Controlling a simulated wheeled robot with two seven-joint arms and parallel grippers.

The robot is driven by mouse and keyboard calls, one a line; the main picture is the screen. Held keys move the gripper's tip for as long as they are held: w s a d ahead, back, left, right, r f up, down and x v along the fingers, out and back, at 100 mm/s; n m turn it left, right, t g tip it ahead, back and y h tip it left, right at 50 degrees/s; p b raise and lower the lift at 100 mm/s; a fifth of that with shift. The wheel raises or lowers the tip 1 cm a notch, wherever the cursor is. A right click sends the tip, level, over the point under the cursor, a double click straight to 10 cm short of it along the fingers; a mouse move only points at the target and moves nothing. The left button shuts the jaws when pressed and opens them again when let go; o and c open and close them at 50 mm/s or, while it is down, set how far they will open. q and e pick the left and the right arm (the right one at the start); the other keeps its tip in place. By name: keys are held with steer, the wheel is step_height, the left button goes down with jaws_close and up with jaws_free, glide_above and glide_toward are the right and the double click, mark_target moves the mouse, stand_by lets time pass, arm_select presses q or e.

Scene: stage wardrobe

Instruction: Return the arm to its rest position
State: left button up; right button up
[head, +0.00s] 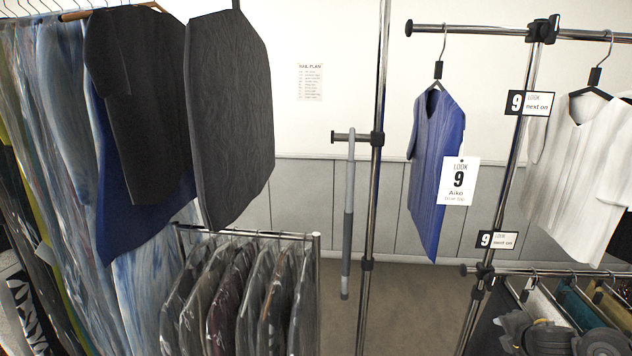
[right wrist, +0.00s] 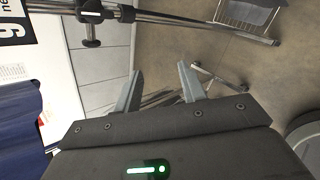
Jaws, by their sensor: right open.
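My right gripper (right wrist: 160,77) shows in the right wrist view with its two fingers apart and nothing between them. It points over open floor and is clear of the garments. In the head view, grey parts of my right arm show at the lower right corner; the fingertips are hard to make out there. A blue top (head: 432,150) hangs on a hanger from the upper rail, with a white "LOOK 9" tag (head: 458,182) on it. Blue cloth (right wrist: 25,135) also shows at the left of the right wrist view. My left gripper is not in view.
A white shirt (head: 580,165) hangs at the right, by "9 next on" signs (head: 530,103). Chrome posts (head: 371,200) and rails stand around my right arm. Covered garments (head: 240,295) fill a low rail; dark clothes (head: 230,120) hang at left. Floor (head: 405,300) shows between the racks.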

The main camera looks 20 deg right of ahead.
steer(key=s+a+f+m+g, duration=0.1)
steer(key=s+a+f+m, duration=0.4)
steer(key=s+a+f, duration=0.35)
steer(key=s+a+f+m+g+y, duration=0.15)
steer(key=s+a+m, duration=0.25)
steer(key=a, duration=0.6)
steer(key=s+a+f+m+g+y, duration=0.1)
steer(key=s+a+m+y, duration=0.2)
steer(key=a, duration=0.6)
steer(key=s+a+f+m+g+y, duration=0.15)
steer(key=s+a+m, duration=0.35)
steer(key=a, duration=0.5)
step_height(320, 180, down, 30)
steer(key=s+n+g+h+b, duration=0.1)
steer(key=n+b, duration=0.1)
steer(key=b, duration=0.4)
steer(key=s+d+f+b, duration=0.1)
steer(key=s+f+b, duration=0.2)
steer(key=s+f, duration=0.5)
steer(key=s+d+f+g+b, duration=0.1)
steer(key=s+d+f+b, duration=0.1)
steer(key=s+f, duration=0.7)
step_height(320, 180, down, 6)
steer(key=shift+d+f+g+b, duration=0.1)
steer(key=shift+d+g+b, duration=0.15)
steer(key=shift+b, duration=0.3)
